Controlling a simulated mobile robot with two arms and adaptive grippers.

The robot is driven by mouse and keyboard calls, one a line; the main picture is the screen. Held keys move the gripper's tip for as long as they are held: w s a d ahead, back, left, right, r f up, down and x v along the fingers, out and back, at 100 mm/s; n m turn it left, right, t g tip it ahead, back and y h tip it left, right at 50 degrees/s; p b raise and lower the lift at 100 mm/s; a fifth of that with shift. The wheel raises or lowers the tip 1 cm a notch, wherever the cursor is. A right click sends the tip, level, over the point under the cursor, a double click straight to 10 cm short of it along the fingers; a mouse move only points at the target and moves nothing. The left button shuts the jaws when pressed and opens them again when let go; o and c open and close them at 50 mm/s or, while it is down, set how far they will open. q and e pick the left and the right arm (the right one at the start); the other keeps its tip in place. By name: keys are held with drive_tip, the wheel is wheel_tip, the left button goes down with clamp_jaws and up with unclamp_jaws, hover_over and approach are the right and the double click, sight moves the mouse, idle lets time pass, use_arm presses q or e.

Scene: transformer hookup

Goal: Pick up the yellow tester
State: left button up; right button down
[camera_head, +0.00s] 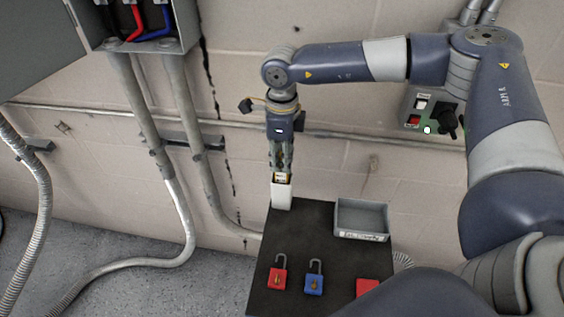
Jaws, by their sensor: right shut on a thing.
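My right gripper (281,172) points down over the back left corner of a dark table. It is shut on the yellow tester (281,179); only a small yellow and dark part of it shows at the fingertips. Directly below is a white upright block (281,197) at the table's back edge. I cannot tell whether the tester still sits in this block or is clear of it. My left gripper is not in view.
The dark table (290,234) holds a red padlock (277,279), a blue padlock (314,282), a grey bin (361,222) and a red item (367,287). An open electrical box (190,38) and conduits are at left; a switch box (418,112) is on the wall.

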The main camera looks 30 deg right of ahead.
wheel_tip(320, 180, up, 17)
drive_tip(key=b, duration=0.3)
drive_tip(key=shift+r+b, duration=0.15)
drive_tip(key=shift+b, duration=0.15)
